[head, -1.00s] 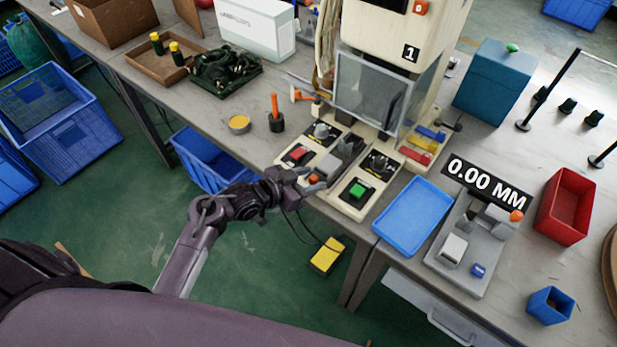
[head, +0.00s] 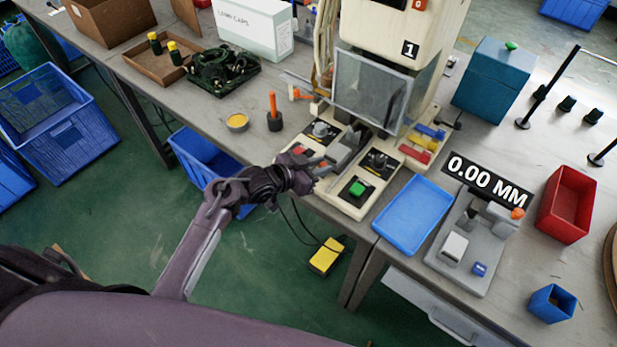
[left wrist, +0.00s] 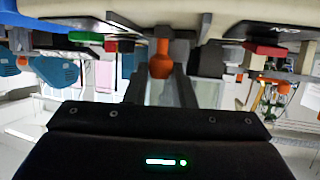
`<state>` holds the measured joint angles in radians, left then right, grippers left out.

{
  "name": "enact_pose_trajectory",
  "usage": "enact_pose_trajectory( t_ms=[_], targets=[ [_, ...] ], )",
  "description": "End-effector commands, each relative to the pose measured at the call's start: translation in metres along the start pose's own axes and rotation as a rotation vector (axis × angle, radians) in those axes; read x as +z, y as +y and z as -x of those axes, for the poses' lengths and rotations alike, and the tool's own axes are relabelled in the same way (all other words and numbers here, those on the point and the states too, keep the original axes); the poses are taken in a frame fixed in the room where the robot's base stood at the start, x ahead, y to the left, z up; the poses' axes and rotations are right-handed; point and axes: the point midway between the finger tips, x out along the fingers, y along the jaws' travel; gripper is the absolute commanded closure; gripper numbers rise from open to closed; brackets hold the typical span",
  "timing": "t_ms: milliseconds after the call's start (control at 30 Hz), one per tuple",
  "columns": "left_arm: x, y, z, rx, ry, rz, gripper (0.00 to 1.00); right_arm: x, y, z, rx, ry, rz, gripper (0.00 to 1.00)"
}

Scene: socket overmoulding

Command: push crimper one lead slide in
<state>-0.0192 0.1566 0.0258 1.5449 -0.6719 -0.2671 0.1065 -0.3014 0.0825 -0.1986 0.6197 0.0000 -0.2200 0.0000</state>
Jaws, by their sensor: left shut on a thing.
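Crimper one (head: 402,45), a cream machine marked "1" with a clear guard, stands on the bench. Its grey lead slide (head: 346,151) lies between the two button panels, below the guard. My left gripper (head: 322,166) is at the slide's front end, shut on the orange knob. In the left wrist view the orange knob (left wrist: 161,60) sits between the two fingers (left wrist: 161,88). In the head view the gripper mostly hides the knob. My right gripper is not in view.
A green button (head: 356,188) sits right of the slide; the red button left of it is partly covered by my gripper. A blue tray (head: 412,217) and a grey gauge reading 0.00 MM (head: 470,240) are to the right. An orange-handled tool (head: 274,112) stands at left.

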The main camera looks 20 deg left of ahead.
Motion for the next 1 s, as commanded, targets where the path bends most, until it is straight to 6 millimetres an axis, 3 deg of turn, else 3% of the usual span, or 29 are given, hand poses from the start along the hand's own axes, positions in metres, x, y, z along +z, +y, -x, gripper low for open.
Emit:
enact_pose_trajectory(
  t_ms=[100, 233, 633, 667, 800, 1000],
  targets=[
    [-0.011, -0.008, -0.027, 0.0, 0.008, -0.004, 1.0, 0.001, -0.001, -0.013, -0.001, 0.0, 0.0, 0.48],
    [-0.018, -0.013, -0.044, 0.0, 0.006, -0.003, 1.0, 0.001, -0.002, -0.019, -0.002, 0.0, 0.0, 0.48],
    [-0.024, -0.016, -0.05, -0.003, 0.006, -0.001, 1.0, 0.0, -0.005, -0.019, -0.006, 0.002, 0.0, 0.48],
    [-0.024, -0.016, -0.05, -0.003, 0.006, -0.001, 0.76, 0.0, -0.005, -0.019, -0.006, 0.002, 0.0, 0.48],
    [-0.024, -0.016, -0.05, -0.003, 0.005, -0.001, 0.58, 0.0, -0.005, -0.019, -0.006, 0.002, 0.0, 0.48],
    [-0.022, -0.015, -0.05, -0.002, 0.004, -0.001, 0.55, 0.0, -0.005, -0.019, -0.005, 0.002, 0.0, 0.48]
  ],
)
